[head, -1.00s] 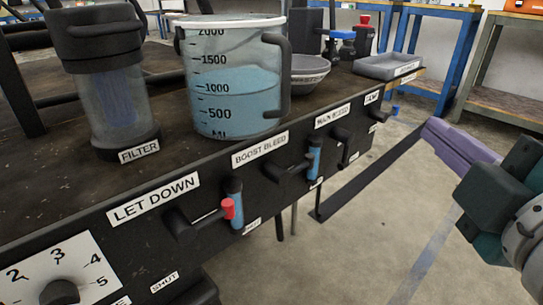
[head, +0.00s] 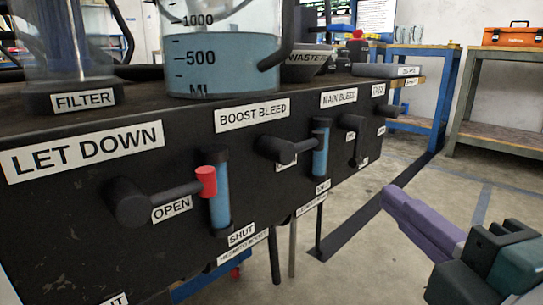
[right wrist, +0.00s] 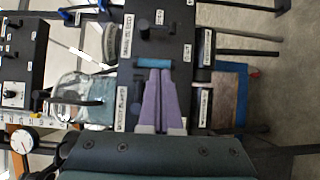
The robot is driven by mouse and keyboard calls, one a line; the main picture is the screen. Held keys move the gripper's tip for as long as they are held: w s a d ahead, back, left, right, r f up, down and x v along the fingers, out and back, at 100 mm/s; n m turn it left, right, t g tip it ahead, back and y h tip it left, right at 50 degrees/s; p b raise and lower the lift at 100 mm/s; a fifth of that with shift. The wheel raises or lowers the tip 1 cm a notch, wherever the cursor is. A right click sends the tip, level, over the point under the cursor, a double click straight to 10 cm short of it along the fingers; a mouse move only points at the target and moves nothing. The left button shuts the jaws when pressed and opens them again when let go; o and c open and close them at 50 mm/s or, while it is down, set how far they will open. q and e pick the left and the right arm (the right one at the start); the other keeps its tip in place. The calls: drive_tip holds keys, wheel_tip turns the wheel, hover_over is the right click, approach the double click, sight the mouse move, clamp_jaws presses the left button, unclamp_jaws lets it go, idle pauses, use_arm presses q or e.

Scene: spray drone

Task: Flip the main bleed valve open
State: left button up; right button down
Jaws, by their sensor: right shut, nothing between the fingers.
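The main bleed valve (head: 355,145) is a black lever on the dark panel under the MAIN BLEED label (head: 339,99). Its handle appears to hang downward in the head view. In the right wrist view the main bleed valve (right wrist: 150,30) is above my fingertips. My right gripper (head: 393,196) has purple fingers, shut and empty, to the right of and below the valve, apart from it in the head view. The shut fingers also show in the right wrist view (right wrist: 160,75). My left gripper is not in view.
The boost bleed lever (head: 283,148) and the red-tipped let down lever (head: 160,195) are to the left on the same panel. Blue cylinders (head: 320,150) stand beside them. A measuring jug (head: 222,55) and a filter (head: 66,50) are on top. Open floor lies right of the panel.

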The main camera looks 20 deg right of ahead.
drive_tip(key=shift+w, duration=0.15)
drive_tip(key=p, duration=0.3)
approach(362, 158)
drive_tip(key=w+a+r, duration=0.2)
drive_tip(key=w+a, duration=0.2)
drive_tip(key=w, duration=0.1)
drive_tip(key=shift+w+d+f, duration=0.1)
drive_tip(key=shift+w+d, duration=0.15)
drive_tip(key=shift+d, duration=0.2)
drive_tip(key=shift+w+d+f, duration=0.1)
drive_tip(key=shift+w+d, duration=0.1)
drive_tip(key=shift+d, duration=0.25)
drive_tip(key=shift+w+d, duration=0.35)
drive_tip(key=shift+d, duration=0.3)
